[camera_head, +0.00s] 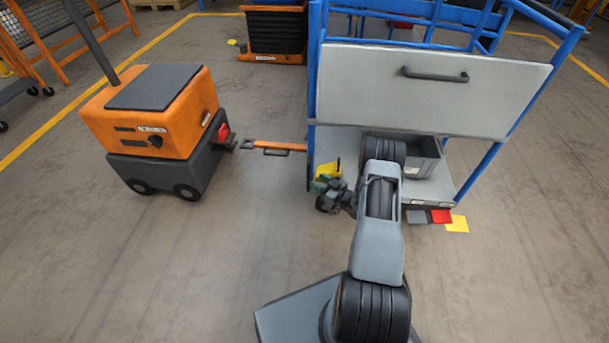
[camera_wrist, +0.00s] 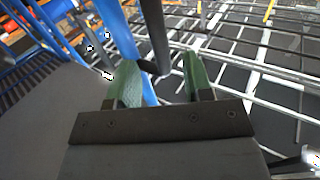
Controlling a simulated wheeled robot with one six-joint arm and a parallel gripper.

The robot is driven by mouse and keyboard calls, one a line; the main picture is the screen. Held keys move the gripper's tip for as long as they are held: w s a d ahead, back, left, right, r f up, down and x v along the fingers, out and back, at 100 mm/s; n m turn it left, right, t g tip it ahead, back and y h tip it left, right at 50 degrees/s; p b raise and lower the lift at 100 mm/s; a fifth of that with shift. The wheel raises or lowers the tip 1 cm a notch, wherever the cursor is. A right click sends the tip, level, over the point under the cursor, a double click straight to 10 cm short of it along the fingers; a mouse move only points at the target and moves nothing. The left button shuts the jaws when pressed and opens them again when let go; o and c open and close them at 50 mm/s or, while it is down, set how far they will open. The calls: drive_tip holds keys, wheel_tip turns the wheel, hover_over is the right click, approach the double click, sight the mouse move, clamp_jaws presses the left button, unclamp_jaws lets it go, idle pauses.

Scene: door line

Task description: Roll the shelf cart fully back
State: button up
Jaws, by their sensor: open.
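The shelf cart has a blue tube frame (camera_head: 313,80) and a pale panel (camera_head: 370,85) with a dark handle (camera_head: 435,77) in the head view. Its pale lower deck (camera_head: 335,143) carries a grey bin (camera_head: 428,165). My gripper (camera_head: 328,180) is low by the cart's front left corner. In the wrist view my gripper (camera_wrist: 158,72) is open, with green fingers apart. A dark bar (camera_wrist: 154,35) shows between them, with a blue post (camera_wrist: 118,35) behind. Whether the fingers touch the bar I cannot tell. My arm hides part of the deck.
An orange and black tug (camera_head: 150,115) stands left of the cart. An orange tow bar (camera_head: 275,147) sticks out from the cart towards it. Grey, red and yellow floor patches (camera_head: 440,216) lie by the cart's front edge. The floor in front is clear.

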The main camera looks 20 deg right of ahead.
drive_tip(key=b+x, duration=0.1)
drive_tip(key=x, duration=0.6)
drive_tip(key=shift+w+b, duration=0.25)
drive_tip(key=shift+b, duration=0.1)
drive_tip(key=shift+a, duration=0.1)
clamp_jaws()
